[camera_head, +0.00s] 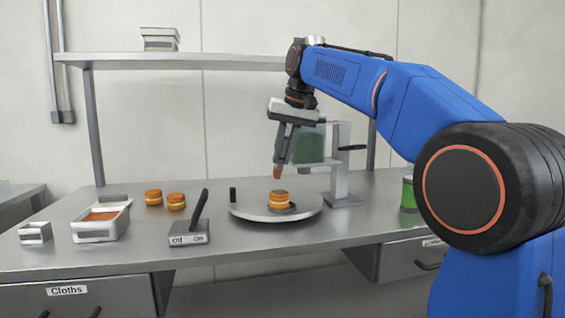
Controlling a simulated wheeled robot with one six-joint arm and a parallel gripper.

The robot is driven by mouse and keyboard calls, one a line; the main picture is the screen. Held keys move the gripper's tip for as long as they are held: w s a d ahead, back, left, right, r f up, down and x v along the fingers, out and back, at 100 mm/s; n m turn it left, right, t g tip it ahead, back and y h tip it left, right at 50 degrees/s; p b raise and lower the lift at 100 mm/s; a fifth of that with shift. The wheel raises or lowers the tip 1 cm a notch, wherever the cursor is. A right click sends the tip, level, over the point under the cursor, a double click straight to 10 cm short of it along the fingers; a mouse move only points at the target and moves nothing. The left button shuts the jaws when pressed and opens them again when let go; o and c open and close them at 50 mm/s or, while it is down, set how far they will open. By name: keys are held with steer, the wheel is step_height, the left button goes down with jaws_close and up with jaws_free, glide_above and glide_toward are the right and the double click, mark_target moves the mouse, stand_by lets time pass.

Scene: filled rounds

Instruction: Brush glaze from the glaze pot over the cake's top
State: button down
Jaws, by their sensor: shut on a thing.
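A small round layered cake (278,196), orange-brown with a pale band, sits on a dark disc in the middle of a round grey plate (245,209). My gripper (286,150) points down above the cake. It is shut on a brush (278,171), of which a reddish-brown tip shows below the fingers. The tip is above the cake with a small gap in the picture. Most of the brush is hidden by the gripper. A pale open container with orange-brown contents, likely the glaze pot (98,235), stands at the left of the bench.
Two more cakes (153,197) (176,201) sit behind the pot. A box with an upright dark lever (190,238) stands left of the plate. A stand (341,180) with a green tank (308,145) is close behind my gripper. A green container (408,195) is at right.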

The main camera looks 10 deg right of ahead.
steer(key=shift+r, duration=0.45)
steer(key=shift+r, duration=1.45)
